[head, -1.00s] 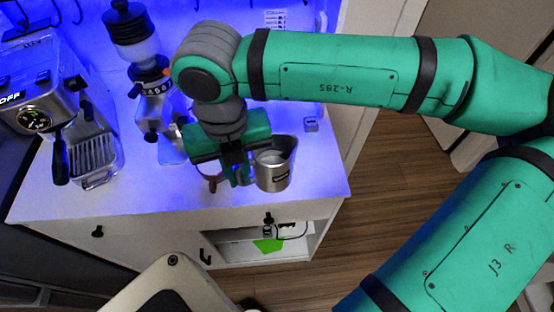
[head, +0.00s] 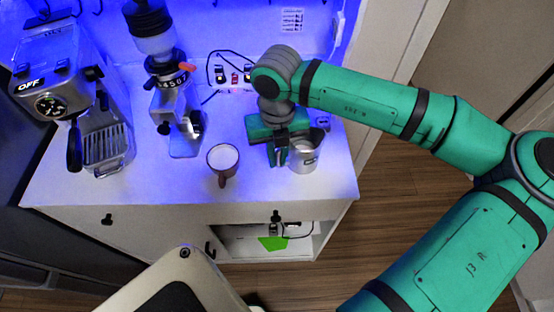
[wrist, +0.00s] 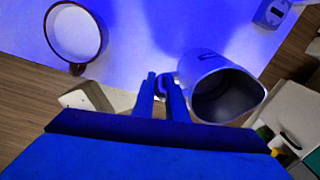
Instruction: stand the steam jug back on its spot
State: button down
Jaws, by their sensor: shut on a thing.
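The steam jug (head: 304,159) is a silver metal pitcher near the right end of the white counter (head: 250,190). My gripper (head: 281,154) is at its left side, shut on its handle. In the wrist view the fingers (wrist: 161,92) pinch the handle beside the jug (wrist: 203,66), whose open mouth shows a dark inside. I cannot tell whether its base touches the counter. No marked spot for the jug can be made out.
A brown cup (head: 222,172) with white contents stands left of the jug. A grinder (head: 170,100) and an espresso machine (head: 70,95) stand further left. A small grey box (head: 322,120) lies behind the jug. The counter's right edge is close.

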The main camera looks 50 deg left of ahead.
jog(key=shift+f, duration=1)
jog(key=shift+f, duration=0.1)
jog(key=c, duration=1.8)
grip_release()
jog(key=shift+f, duration=0.1)
jog(key=shift+o, duration=0.2)
notch_tip(320, 180, up, 12)
jog(key=shift+r, duration=0.2)
